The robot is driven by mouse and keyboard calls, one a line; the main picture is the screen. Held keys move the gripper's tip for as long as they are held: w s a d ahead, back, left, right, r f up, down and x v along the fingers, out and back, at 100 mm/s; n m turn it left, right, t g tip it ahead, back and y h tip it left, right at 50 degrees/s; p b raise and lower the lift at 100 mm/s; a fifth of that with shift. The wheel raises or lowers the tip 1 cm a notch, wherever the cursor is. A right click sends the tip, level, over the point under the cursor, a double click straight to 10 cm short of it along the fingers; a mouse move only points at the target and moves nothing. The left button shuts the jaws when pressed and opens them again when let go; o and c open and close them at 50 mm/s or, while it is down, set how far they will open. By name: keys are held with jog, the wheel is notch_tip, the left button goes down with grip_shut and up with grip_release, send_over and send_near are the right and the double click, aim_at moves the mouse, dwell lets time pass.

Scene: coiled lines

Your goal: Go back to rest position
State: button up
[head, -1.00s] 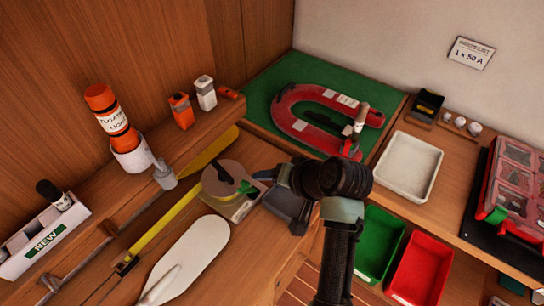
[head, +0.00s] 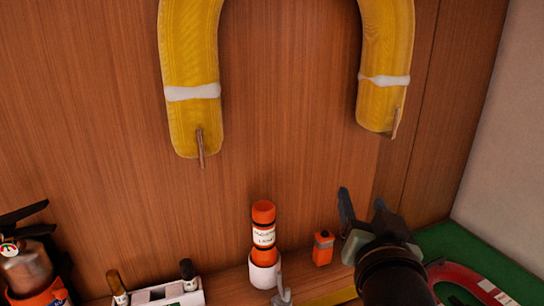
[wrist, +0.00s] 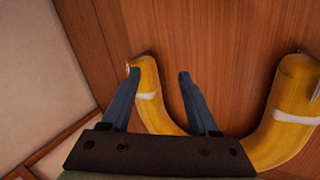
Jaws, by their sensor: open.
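My gripper (head: 362,212) is raised in front of the wooden wall at the right of the head view, with its fingers pointing up and apart. In the wrist view my gripper (wrist: 157,75) is open, with nothing between its two fingers. A yellow horseshoe lifebuoy (head: 190,60) with white bands hangs on the wall, its two ends downward in the head view. The lifebuoy (wrist: 290,115) also shows in the wrist view behind and to the right of the fingers. Whether the fingers are clear of it in depth I cannot tell exactly.
An orange floating light (head: 264,225) stands in a white holder on the shelf, beside a small orange box (head: 323,248). A fire extinguisher (head: 25,268) is at the lower left. A green mat (head: 480,250) with a red horseshoe-shaped item (head: 462,280) lies at the lower right.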

jog(key=s+a+r+n+t, duration=0.1)
jog(key=s+a+r+t, duration=0.2)
jog(key=r, duration=0.5)
jog(key=s+a+r+n+t+y, duration=0.1)
jog(key=s+a+r+t, duration=0.3)
jog(key=r, duration=0.5)
jog(key=s+a+r+n+t+y, duration=0.1)
jog(key=s+a+r+n+t, duration=0.1)
jog(key=s+a+r, duration=0.4)
notch_tip(320, 180, up, 3)
jog(key=shift+s+a+r+t, duration=0.1)
jog(key=shift+s+a+t, duration=0.25)
jog(key=shift+s+t, duration=0.5)
